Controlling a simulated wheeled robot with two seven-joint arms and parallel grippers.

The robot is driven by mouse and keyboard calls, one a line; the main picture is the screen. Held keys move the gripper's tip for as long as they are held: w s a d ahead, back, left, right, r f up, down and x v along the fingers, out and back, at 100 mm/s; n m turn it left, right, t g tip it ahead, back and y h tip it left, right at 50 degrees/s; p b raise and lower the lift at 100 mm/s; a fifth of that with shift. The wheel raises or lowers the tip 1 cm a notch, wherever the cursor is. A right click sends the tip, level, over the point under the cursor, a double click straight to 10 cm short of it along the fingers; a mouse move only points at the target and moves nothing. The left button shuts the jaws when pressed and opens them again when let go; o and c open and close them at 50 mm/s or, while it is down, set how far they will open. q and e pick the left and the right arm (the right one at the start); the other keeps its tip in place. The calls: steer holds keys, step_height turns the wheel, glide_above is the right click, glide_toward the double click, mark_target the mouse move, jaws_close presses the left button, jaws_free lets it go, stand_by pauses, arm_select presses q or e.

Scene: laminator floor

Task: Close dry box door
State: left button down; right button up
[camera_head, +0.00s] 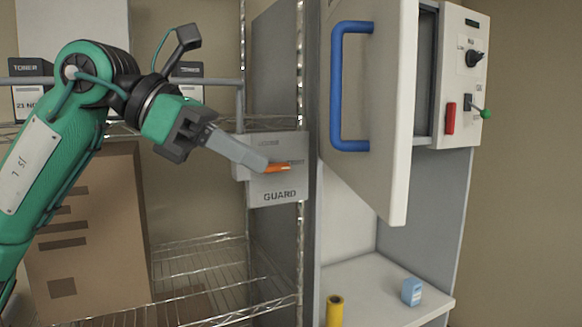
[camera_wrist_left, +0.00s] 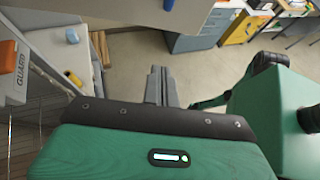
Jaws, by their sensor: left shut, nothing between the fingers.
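The dry box door (camera_head: 375,105) is a white panel with a blue bar handle (camera_head: 338,90). It stands open, swung out in front of the white dry box (camera_head: 459,75), and a dark gap shows between them. My left gripper (camera_head: 262,163) is shut and empty, to the left of the door and apart from the handle. Its fingers appear in front of a grey box marked GUARD (camera_head: 280,195); contact cannot be told. In the left wrist view the closed fingers (camera_wrist_left: 158,85) point out over open floor. My right gripper is out of view.
A wire rack (camera_head: 215,260) with a brown carton (camera_head: 88,235) stands at left. The box's side panel has a red switch (camera_head: 450,118) and a green-tipped lever (camera_head: 485,113).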

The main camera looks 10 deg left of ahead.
arm_select(q)
steer(key=p, duration=0.5)
glide_toward(366, 203)
steer(key=x, duration=0.5)
steer(key=shift+w+d+f+p, duration=0.15)
steer(key=shift+d+f+p, duration=0.1)
steer(key=shift+d+p, duration=0.1)
steer(key=shift+d+f, duration=0.1)
steer(key=shift+d, duration=0.1)
steer(key=shift+w, duration=0.1)
